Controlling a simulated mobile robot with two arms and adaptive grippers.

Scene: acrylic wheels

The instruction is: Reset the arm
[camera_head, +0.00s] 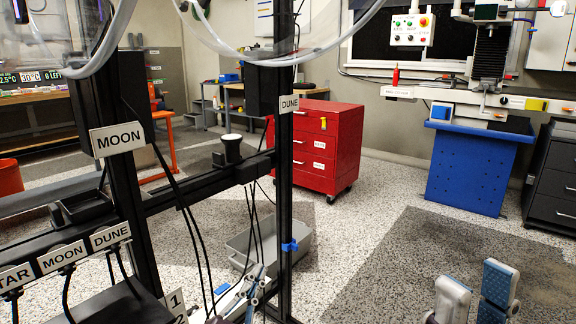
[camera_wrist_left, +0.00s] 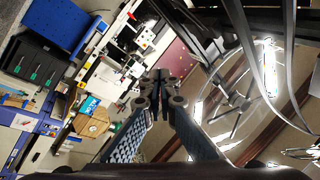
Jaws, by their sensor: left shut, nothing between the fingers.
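My left gripper (camera_head: 258,270) is low in the middle of the head view, partly behind the black frame's post. In the left wrist view its two blue-padded fingers (camera_wrist_left: 161,80) meet at the tips, shut, with nothing seen between them. My right gripper (camera_head: 476,288) is at the bottom right of the head view. Its two blue-and-white fingers stand apart with nothing seen between them; its lower part is cut off by the picture edge. Clear acrylic wheels (camera_head: 205,38) hang at the top of the black frame, with curved rims also at right in the left wrist view (camera_wrist_left: 290,85).
The black frame (camera_head: 285,190) with MOON and DUNE labels stands close at left and centre. A grey bin (camera_head: 298,250) is on the floor behind it. The floor at centre right is clear.

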